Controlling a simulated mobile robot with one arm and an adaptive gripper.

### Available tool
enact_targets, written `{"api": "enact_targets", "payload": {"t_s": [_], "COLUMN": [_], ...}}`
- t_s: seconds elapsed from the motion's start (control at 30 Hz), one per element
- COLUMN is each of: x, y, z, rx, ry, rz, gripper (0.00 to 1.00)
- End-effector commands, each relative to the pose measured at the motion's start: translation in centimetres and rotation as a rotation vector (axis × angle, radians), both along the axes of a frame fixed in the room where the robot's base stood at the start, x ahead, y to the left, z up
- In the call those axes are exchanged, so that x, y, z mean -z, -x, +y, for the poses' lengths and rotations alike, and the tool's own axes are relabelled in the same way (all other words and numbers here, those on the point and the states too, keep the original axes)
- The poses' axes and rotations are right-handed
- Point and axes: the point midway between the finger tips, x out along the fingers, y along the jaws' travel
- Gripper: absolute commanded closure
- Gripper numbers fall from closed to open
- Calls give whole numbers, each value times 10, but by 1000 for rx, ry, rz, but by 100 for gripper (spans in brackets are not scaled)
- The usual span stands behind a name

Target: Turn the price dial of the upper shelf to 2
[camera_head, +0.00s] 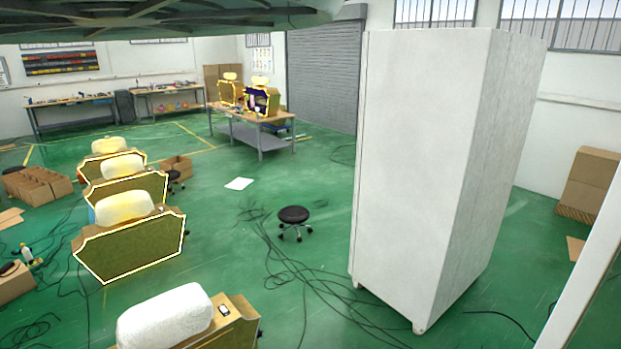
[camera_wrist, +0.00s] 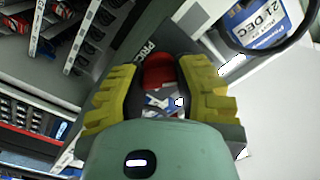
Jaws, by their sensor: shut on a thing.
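The red price dial (camera_wrist: 159,68) shows in the wrist view, on a dark grey panel (camera_wrist: 155,38) with partly visible white lettering that reads "PRIC". My gripper (camera_wrist: 160,77) has yellow fingers with dark inner pads, one on each side of the dial, and it is shut on it. The fingers and the green palm hide part of the dial and the panel. No number or pointer on the dial can be read, so its setting cannot be told. The head view shows neither the dial nor my gripper.
In the wrist view, shelves with price strips (camera_wrist: 80,40) are at upper left and a blue label reading "21 DEC" (camera_wrist: 262,20) is at upper right. In the head view, a tall white cabinet (camera_head: 425,170) stands right of a black stool (camera_head: 293,215); cables lie on the green floor.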

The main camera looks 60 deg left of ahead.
Motion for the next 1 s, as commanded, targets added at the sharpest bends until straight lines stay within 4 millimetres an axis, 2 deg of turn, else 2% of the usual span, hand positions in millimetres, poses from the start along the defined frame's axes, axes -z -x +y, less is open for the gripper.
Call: {"api": "enact_targets", "payload": {"t_s": [0.6,1.0], "x": [-1,-1], "y": [3,3], "z": [-1,-2], "rx": [7,6], "ry": [-43,-59], "rz": [-562,-799], "gripper": [100,100]}}
